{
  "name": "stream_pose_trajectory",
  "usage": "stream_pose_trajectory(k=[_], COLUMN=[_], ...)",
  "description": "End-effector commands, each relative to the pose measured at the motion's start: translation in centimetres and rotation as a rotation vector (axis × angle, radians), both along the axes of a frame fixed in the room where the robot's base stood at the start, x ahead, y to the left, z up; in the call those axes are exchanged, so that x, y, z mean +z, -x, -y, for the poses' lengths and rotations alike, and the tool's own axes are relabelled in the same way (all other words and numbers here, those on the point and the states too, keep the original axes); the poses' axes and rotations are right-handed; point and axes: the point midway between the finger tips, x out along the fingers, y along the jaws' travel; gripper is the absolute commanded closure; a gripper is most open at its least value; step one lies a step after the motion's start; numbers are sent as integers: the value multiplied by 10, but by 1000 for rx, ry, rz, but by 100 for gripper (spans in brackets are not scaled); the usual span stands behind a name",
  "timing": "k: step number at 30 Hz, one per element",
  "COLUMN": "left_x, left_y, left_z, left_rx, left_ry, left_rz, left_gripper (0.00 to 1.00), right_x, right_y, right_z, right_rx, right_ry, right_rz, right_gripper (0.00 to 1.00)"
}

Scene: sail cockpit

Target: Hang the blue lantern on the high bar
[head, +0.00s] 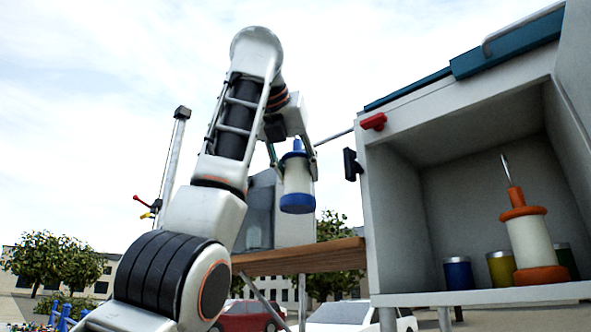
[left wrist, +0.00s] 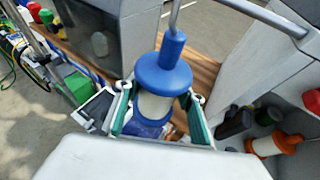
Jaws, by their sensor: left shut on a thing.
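The blue lantern (head: 297,180) has a pale body with blue top and bottom caps, and hangs upright in the air left of the grey cabinet. My left gripper (head: 293,165) points down and is shut around it. In the left wrist view the lantern (left wrist: 161,78) sits between the green-padded fingers, with its metal hook rising from the blue top. A thin grey bar (head: 334,137) juts left from the cabinet, near the lantern's top; it also shows in the left wrist view (left wrist: 262,16). I cannot tell whether hook and bar touch. My right gripper is out of view.
An orange lantern (head: 529,236) and several cans stand in the open cabinet (head: 430,300) at right. A red knob (head: 373,122) sits on its edge. A wooden shelf (head: 300,258) lies below the blue lantern, with a grey box (head: 294,225) behind.

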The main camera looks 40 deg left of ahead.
Motion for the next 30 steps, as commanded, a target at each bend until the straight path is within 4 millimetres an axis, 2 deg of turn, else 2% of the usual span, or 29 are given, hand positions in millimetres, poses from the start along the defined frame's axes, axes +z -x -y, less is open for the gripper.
stream_pose_trajectory(k=[30], left_x=[2], left_y=[-74], left_z=[5], left_rx=[1], left_ry=[-2], left_rz=[-2], left_gripper=[89], right_x=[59], right_y=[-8], right_z=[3], right_rx=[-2], right_ry=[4], right_rz=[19], right_gripper=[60])
